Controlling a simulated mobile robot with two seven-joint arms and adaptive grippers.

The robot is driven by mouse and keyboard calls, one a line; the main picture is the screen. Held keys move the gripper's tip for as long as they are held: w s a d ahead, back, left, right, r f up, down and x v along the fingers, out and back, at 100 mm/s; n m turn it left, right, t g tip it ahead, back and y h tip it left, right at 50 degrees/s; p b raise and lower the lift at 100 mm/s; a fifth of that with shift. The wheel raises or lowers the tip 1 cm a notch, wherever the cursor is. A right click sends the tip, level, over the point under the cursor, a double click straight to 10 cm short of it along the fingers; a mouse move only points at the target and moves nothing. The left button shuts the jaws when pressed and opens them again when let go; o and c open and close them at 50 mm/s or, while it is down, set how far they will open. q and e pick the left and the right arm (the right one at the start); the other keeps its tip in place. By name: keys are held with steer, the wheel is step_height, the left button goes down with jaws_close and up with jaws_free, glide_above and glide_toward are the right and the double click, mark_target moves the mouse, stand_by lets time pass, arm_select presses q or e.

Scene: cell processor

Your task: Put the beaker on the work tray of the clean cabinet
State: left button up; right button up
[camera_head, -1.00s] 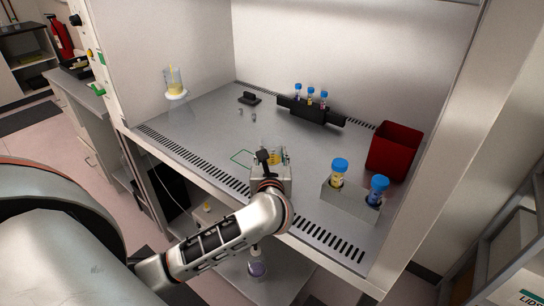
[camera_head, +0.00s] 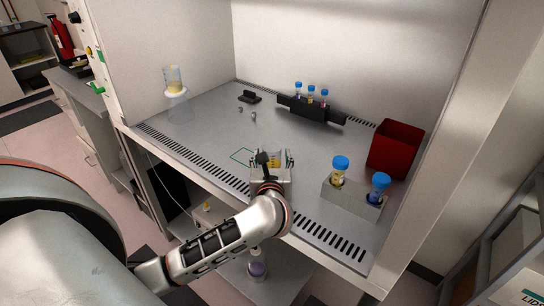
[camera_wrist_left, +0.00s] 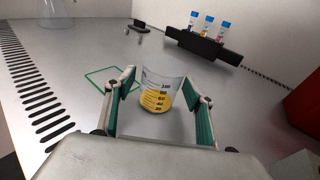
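The beaker (camera_wrist_left: 158,92) is clear glass with black markings and yellow liquid. It stands upright on the metal work tray (camera_head: 205,135) inside the clean cabinet, to the right of a green square outline (camera_wrist_left: 105,80). It also shows in the head view (camera_head: 274,158). My left gripper (camera_head: 274,162) is low over the tray, with its green-padded fingers spread on either side of the beaker. In the left wrist view the gripper (camera_wrist_left: 160,84) shows a clear gap on the beaker's left; the right finger is nearer. My right gripper is not in view.
A metal block (camera_head: 350,199) with two blue-capped tubes stands right of my left gripper, with a red bin (camera_head: 396,150) behind it. A black rack (camera_head: 310,111) holds capped tubes at the back. A glass vessel with a yellow part (camera_head: 175,92) is at the left.

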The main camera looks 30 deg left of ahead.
arm_select(q)
steer(key=shift+r+p, duration=0.35)
steer(key=shift+r, duration=0.15)
steer(key=shift+s+d+r, duration=0.15)
steer(key=shift+d+r, duration=0.05)
steer(key=shift+r, duration=0.05)
steer(key=v, duration=1.1)
steer(key=shift+s+d, duration=0.1)
steer(key=shift+s, duration=0.2)
steer(key=shift+f, duration=0.1)
